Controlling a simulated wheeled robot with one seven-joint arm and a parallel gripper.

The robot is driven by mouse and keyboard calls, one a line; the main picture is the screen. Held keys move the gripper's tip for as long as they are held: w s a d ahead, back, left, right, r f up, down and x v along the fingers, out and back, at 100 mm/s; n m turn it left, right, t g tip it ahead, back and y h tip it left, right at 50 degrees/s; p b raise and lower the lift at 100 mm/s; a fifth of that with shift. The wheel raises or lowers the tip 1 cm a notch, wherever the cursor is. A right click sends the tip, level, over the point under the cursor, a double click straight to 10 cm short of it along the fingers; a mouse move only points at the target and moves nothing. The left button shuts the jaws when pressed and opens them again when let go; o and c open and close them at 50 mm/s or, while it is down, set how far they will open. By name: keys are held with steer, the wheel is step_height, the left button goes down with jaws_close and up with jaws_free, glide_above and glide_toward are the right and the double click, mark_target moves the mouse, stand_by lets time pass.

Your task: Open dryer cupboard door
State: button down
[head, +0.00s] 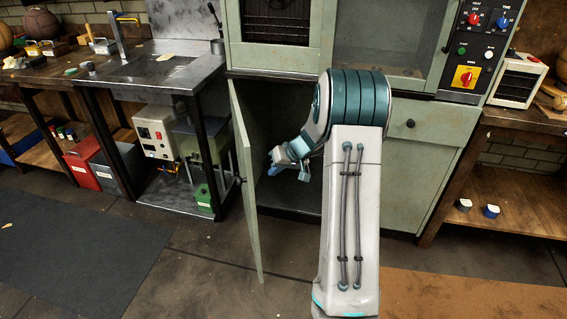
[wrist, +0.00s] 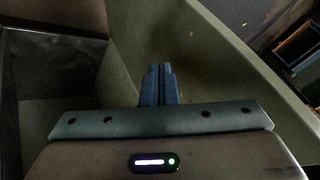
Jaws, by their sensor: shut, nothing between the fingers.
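The dryer cupboard (head: 405,165) is a pale green cabinet in the middle of the head view. Its lower left door (head: 246,185) stands swung well out from the front, hinged on the left, and its dark inside shows. In the wrist view the door (wrist: 225,62) is the pale green panel running diagonally past the fingers on the right. My gripper (head: 288,165) is in the opening, to the right of the door's inner face. In the wrist view its blue fingers (wrist: 158,84) are together and empty. I cannot tell whether they touch the door.
A metal workbench (head: 165,75) stands left of the door, with a white box (head: 155,130) and green machine beneath it. A wooden shelf unit (head: 520,195) stands at the right. The floor in front of the door (head: 210,270) is clear.

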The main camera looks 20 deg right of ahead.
steer(key=shift+w+a+f, duration=0.25)
steer(key=shift+a, duration=0.55)
steer(key=shift+w+a+f, duration=0.2)
steer(key=shift+w+a, duration=0.1)
steer(key=shift+a, duration=0.45)
steer(key=shift+w+a+f, duration=0.25)
steer(key=shift+a, duration=0.55)
